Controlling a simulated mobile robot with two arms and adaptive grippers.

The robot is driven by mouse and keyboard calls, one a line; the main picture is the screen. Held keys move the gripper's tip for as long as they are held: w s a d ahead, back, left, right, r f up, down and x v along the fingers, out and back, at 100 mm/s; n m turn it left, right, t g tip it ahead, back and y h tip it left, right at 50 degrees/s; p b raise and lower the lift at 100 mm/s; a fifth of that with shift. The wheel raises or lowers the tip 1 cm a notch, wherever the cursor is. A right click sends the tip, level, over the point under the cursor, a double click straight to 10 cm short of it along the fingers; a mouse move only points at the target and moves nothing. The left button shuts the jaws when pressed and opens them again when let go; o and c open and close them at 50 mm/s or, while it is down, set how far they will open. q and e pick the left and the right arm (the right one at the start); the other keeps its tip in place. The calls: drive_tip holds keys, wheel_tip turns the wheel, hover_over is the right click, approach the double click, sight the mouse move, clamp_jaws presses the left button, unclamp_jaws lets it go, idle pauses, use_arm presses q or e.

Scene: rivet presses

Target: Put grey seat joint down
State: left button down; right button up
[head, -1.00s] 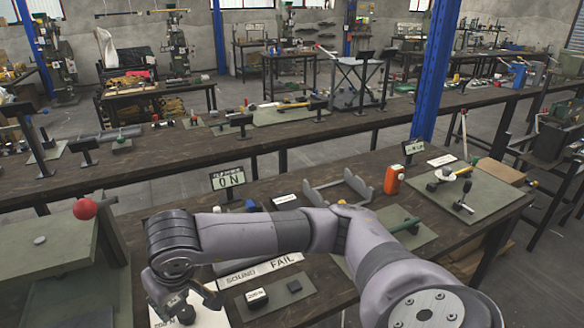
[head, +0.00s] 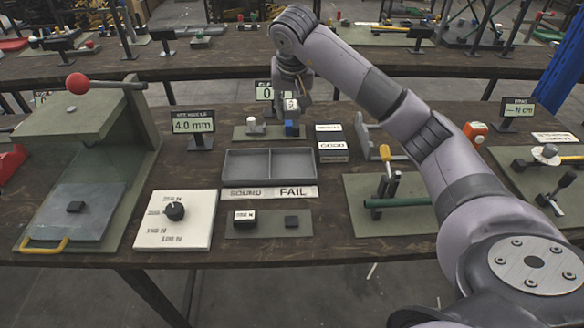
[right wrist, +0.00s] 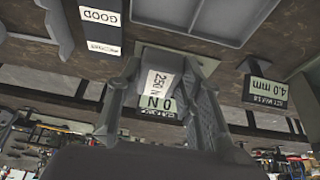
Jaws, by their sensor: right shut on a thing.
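My right gripper (head: 291,99) is at the back of the near bench, beyond the divided tray. It is shut on a small grey piece with a white label reading 250 N, which I take to be the grey seat joint (right wrist: 168,60). In the right wrist view the piece sits between the two fingers. My left gripper is not in view.
The grey tray (head: 270,149) has two empty compartments, with SOUND and FAIL labels in front. A 0 N display (head: 265,91) stands behind the gripper; a 4.0 mm display (head: 193,122) and red-knobbed press (head: 85,115) are left.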

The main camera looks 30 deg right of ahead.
sight(292, 169)
wheel_tip(292, 169, down, 18)
drive_tip(key=shift+f+p, duration=0.25)
drive_tip(key=shift+p, duration=1)
drive_tip(key=shift+f, duration=0.1)
drive_tip(key=shift+f, duration=0.1)
drive_tip(key=o, duration=0.8)
drive_tip(key=shift+s, duration=0.15)
drive_tip(key=o, duration=0.3)
drive_tip(key=shift+f, duration=0.15)
drive_tip(key=shift+o, duration=0.2)
